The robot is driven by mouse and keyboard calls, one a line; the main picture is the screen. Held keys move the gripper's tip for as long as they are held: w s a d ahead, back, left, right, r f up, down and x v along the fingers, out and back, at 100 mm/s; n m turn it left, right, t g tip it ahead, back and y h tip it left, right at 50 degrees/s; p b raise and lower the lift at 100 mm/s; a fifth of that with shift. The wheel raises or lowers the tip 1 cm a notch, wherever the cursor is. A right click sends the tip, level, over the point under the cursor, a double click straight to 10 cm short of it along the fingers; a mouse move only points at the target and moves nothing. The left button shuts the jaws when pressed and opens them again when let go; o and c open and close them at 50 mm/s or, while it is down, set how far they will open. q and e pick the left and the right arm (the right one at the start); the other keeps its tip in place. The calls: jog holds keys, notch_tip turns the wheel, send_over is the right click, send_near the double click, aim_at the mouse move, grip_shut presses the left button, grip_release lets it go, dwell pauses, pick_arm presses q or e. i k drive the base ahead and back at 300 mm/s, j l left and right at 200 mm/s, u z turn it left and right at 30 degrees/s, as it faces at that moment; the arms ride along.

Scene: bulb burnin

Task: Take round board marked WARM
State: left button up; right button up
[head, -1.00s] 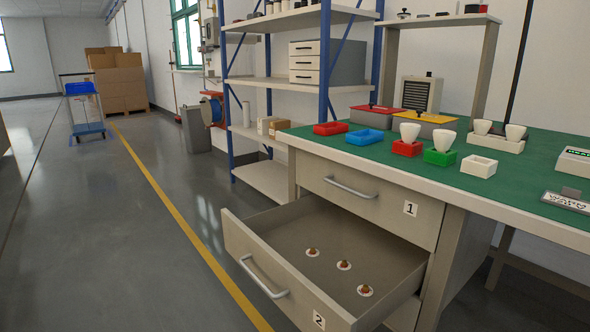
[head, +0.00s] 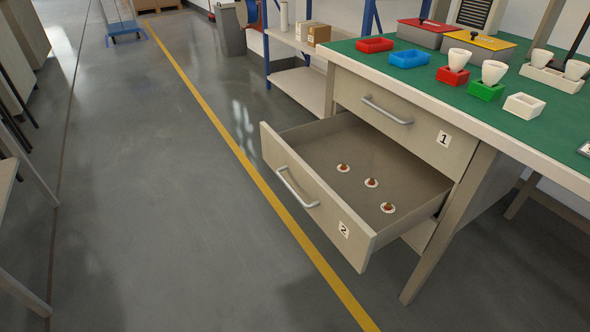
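The drawer marked 2 (head: 318,200) stands pulled open under the green workbench. Inside it, three small round white boards lie in a slanting row, each with a brown knob on top: one far left (head: 343,168), one in the middle (head: 371,183) and one near right (head: 388,208). Any marking such as WARM is too small to read. Neither of my grippers is in view.
The drawer marked 1 (head: 405,120) above is shut. The green bench top (head: 430,70) carries a red tray (head: 375,44), a blue tray (head: 409,59), and white bulbs in red (head: 453,76) and green (head: 486,91) holders. The floor left of the drawer is clear.

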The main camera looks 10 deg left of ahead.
aim_at(386, 208)
jog(key=i+l+z, duration=0.1)
jog(key=z, duration=0.3)
jog(key=i+l+z, duration=0.1)
jog(key=l+z, duration=0.15)
jog(key=z, duration=0.2)
jog(key=i+l+z, duration=0.1)
jog(key=z, duration=0.3)
